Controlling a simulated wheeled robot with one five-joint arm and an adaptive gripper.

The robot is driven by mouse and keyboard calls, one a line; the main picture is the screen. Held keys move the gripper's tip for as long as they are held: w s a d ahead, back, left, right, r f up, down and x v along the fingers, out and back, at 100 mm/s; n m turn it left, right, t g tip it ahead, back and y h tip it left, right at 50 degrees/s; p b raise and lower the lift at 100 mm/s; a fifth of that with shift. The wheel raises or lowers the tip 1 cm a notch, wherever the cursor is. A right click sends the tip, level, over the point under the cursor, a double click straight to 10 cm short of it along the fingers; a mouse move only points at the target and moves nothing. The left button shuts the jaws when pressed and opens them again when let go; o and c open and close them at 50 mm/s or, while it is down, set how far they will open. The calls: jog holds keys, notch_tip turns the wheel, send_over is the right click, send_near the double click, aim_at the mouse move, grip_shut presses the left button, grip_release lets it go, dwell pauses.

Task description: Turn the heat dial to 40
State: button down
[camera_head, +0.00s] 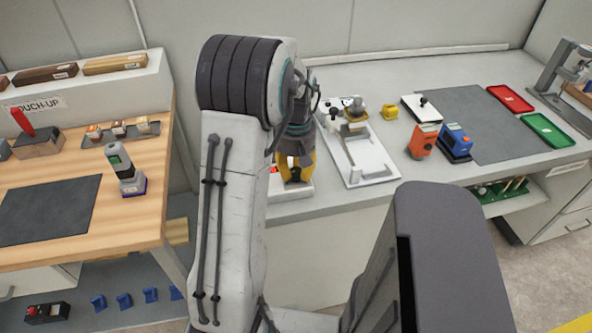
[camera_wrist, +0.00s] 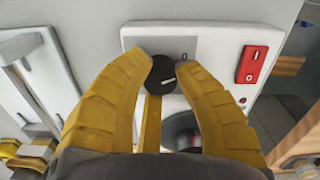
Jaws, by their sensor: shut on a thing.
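The heat dial (camera_wrist: 164,75) is a round black knob with a short white line, on the grey face of a white control box (camera_wrist: 215,40). My gripper (camera_wrist: 166,70) has its two yellow fingers closed on either side of the dial. The white line slants slightly up to the right. I cannot read the scale, so the setting is unclear. In the head view my gripper (camera_head: 296,176) points down over the white box (camera_head: 300,190) at the bench's left end, and the dial is hidden there.
A red switch (camera_wrist: 254,65) sits right of the dial. A wooden table (camera_head: 150,200) stands left across a gap.

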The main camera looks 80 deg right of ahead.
aim_at(296, 171)
jog(key=m, duration=0.5)
jog(key=shift+f, duration=0.1)
jog(key=m, duration=0.5)
jog(key=shift+a+b, duration=0.1)
jog(key=shift+b, duration=0.25)
jog(key=shift+m, duration=0.3)
jog(key=c, duration=0.9)
grip_release()
notch_tip(296, 171, up, 12)
jog(key=shift+r, duration=0.1)
